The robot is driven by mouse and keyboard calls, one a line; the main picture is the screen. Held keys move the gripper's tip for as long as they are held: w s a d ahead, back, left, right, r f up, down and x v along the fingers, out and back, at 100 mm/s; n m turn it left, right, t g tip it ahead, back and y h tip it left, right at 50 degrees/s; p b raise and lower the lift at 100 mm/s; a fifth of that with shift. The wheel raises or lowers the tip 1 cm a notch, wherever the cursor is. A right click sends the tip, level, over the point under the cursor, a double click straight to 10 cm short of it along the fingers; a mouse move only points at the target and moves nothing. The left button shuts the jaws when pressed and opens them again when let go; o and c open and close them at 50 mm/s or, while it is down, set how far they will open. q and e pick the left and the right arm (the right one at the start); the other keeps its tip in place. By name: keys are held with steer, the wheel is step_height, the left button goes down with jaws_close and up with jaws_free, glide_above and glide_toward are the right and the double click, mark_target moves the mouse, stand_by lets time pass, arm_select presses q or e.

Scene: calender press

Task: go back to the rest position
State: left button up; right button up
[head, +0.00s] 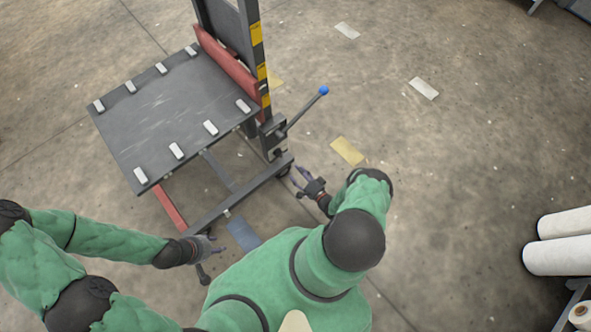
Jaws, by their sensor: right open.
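My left gripper (210,245) is at the lower middle-left, just in front of the cart's lower frame. It is small and dark here, and I cannot tell whether its fingers are apart. My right gripper (303,180) is right of the cart's base, below the lever. Its fingers are apart and nothing shows between them. Both arms have green covers with dark joints. Both hands are low near the lift cart, and I cannot tell whether either one touches its frame.
The lift cart has a dark platform (175,112) with several light blocks along its edges, a mast with yellow marks (257,35), and a blue-knobbed lever (305,107). White rolls (560,255) lie at the right edge. The floor at centre right is open, with flat scraps (423,88).

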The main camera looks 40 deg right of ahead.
stand_by(0.5)
steer(key=w+a+r+n+g+p, duration=0.2)
steer(key=w+a+r+n+g, duration=0.15)
steer(key=w, duration=0.35)
steer(key=w+a+r+n+g+y+p, duration=0.1)
steer(key=a+r+n+g+y+p, duration=0.1)
steer(key=a+r+n+g, duration=0.45)
steer(key=s+a+r+n+g+p, duration=0.1)
steer(key=s+a+r+n+g, duration=0.1)
steer(key=s+a+r, duration=0.5)
steer(key=s+a+r+n+g+p, duration=0.2)
steer(key=s+a+r+g, duration=0.3)
steer(key=s+r, duration=0.9)
steer(key=shift+a+n+g+y, duration=0.3)
steer(key=shift+a+n+y, duration=0.15)
steer(key=shift+a, duration=0.7)
steer(key=shift+s+d, duration=0.1)
